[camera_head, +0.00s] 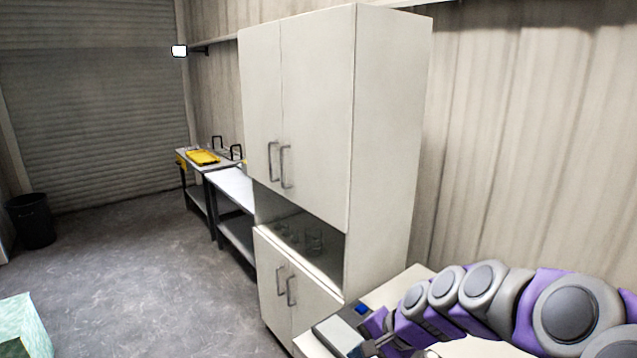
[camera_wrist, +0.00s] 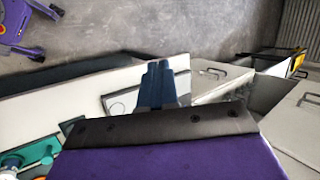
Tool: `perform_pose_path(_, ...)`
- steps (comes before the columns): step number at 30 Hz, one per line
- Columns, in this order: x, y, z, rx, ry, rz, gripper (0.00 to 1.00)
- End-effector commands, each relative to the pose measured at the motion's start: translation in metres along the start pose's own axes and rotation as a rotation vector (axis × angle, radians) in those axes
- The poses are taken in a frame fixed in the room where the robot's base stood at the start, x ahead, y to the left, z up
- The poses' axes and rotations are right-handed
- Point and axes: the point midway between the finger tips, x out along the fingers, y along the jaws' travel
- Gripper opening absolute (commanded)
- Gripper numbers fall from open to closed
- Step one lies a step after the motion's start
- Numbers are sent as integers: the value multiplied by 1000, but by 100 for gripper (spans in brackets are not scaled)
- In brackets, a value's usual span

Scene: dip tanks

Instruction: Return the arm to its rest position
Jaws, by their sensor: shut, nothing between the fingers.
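My arm, purple and grey, reaches in from the right edge of the head view, low over a pale worktop (camera_head: 398,287) beside the tall white cabinet. My gripper (camera_wrist: 158,70) shows in the wrist view as two dark blue fingers close together, shut and empty. Its tips are over or near a white surface with a faint round outline (camera_wrist: 120,104); the gap between them cannot be told. In the head view the gripper is at the arm's left end, small and hard to make out, next to a box-like device (camera_head: 338,336).
A tall white cabinet (camera_head: 390,130) with an open shelf of glassware (camera_head: 313,241) stands just beyond the arm. Benches with a yellow tray (camera_head: 203,157) run along the wall behind. A black bin (camera_head: 32,221) stands at left. Teal-green items (camera_wrist: 40,150) lie low left.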

Motion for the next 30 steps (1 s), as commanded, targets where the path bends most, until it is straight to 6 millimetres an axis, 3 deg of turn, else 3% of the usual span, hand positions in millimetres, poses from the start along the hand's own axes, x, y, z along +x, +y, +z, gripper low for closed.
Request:
perform_pose_path(1, -7, 6, 23, -77, -10, 41, 0)
perform_pose_path(6, -28, 48, 89, -312, -62, 212, 0)
perform_pose_path(15, -76, 153, 167, -587, -148, 526, 0)
perform_pose_path(22, -105, 210, 195, -659, -200, 672, 0)
perform_pose_path(30, -111, 222, 201, -671, -212, 700, 0)
